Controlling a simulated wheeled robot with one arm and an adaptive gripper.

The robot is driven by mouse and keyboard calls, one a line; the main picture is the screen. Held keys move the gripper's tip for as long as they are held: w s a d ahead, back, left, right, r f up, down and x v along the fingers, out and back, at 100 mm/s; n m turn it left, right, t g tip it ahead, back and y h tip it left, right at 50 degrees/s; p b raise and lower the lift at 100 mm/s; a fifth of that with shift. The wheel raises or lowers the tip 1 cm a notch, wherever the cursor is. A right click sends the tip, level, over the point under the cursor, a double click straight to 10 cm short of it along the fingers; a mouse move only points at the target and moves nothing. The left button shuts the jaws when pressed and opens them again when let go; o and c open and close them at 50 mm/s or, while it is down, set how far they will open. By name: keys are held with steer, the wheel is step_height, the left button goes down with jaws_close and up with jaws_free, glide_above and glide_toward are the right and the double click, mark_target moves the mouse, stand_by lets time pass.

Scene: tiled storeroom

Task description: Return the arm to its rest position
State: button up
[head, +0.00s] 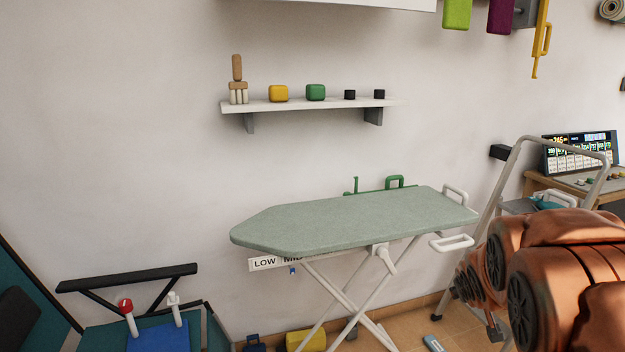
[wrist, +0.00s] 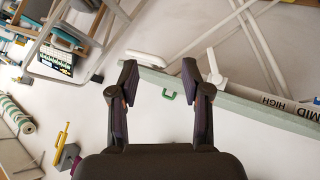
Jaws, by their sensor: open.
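My gripper (wrist: 160,85) is open in the wrist view, with nothing between its two dark fingers. Beyond the fingers the wrist view shows the white wall and the edge of the green ironing board (wrist: 240,98), turned on its side in the picture. In the head view my copper-coloured arm fills the lower right, to the right of the ironing board (head: 345,222). My gripper is not visible in the head view.
A wall shelf (head: 310,105) holds a wooden figure, coloured blocks and small black cubes. A grey metal frame (head: 500,190) stands beside my arm, near a desk with a display panel (head: 577,152). A yellow object (head: 306,340) lies under the board.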

steer(key=s+a+r+g+y+p, duration=0.1)
steer(key=s+a+r+g+p, duration=0.2)
steer(key=s, duration=0.9)
steer(key=s+a+r+g+y+p, duration=0.1)
steer(key=s+a+r+g+p, duration=0.3)
steer(key=s+a, duration=0.4)
steer(key=s+a+r+m+g+y+p, duration=0.1)
steer(key=s+a+r+p, duration=0.4)
steer(key=s, duration=1.3)
steer(key=g+y+p, duration=0.1)
steer(key=g+p, duration=0.1)
steer(key=shift+s+a+r+g+p, duration=0.15)
steer(key=shift+a+r+g+p, duration=0.1)
steer(key=shift+a+g+p, duration=0.1)
